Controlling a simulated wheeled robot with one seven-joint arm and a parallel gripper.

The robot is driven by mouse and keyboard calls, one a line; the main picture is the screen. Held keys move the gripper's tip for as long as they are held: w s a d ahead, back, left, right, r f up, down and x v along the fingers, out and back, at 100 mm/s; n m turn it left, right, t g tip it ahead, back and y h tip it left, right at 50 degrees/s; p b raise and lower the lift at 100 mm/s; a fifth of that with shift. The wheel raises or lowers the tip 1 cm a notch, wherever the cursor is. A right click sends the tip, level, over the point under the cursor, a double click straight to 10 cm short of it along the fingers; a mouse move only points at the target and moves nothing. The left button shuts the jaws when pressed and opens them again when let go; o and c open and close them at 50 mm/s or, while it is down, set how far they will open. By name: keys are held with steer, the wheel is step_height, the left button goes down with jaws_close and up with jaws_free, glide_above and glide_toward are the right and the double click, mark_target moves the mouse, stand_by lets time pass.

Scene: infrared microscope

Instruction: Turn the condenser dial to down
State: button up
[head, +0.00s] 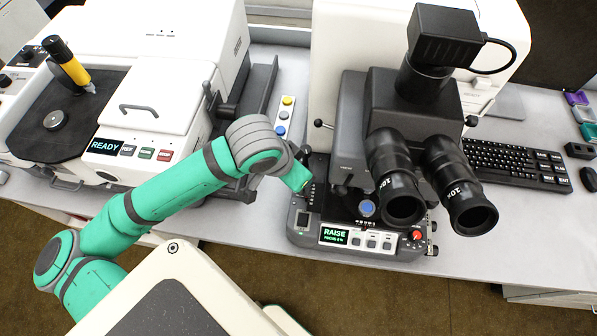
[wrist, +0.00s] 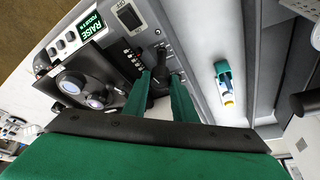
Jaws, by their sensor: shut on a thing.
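The infrared microscope (head: 365,130) stands right of my arm, with its dark base (head: 300,225) at the table's front. Its display (head: 333,235) reads RAISE, with a focus line below; it also shows in the wrist view (wrist: 90,28). In the wrist view, my gripper (wrist: 160,76) has its two green fingers on either side of a small black dial (wrist: 159,84) on the base's side, and is shut on it. I take this as the condenser dial; its marking is not readable. In the head view, my gripper (head: 302,180) reaches the base's left side, and the dial is hidden.
The eyepieces (head: 402,200) overhang the base front. A red-topped knob (head: 417,235) sits at the base's front right. A white instrument (head: 150,95) stands left of my arm. A keyboard (head: 515,163) lies right.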

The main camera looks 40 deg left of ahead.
steer(key=shift+n, duration=0.6)
steer(key=shift+y, duration=0.3)
steer(key=o, duration=1)
steer(key=shift+o, duration=0.2)
steer(key=shift+r, duration=0.1)
